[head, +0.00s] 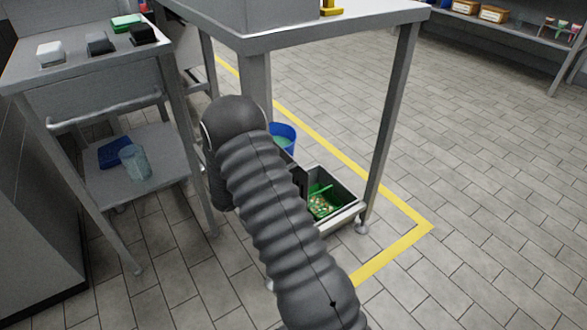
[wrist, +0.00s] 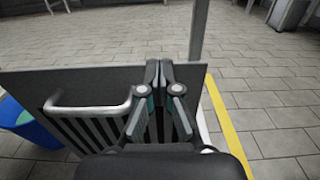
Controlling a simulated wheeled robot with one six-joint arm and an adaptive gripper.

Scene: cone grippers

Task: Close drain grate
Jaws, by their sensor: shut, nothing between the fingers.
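The drain grate (wrist: 112,82) is a dark slotted panel with a bright metal bar handle (wrist: 95,109). In the wrist view it stands raised in front of me. In the head view a dark upright edge (head: 300,179), which looks like the grate, shows at the left of an open metal drain box (head: 348,213). Green and pale bits lie inside the box. My gripper (wrist: 158,72) is shut and empty, over the right part of the grate in the wrist view, right of the handle. I cannot tell if it touches. In the head view my arm hides the gripper.
A metal table (head: 340,27) stands over the drain, its leg (head: 390,110) close on the right. A blue bucket (head: 284,136) is behind the drain. A side table with a lower shelf (head: 150,185) is at left. Open tiled floor lies to the right, past a yellow line (head: 395,248).

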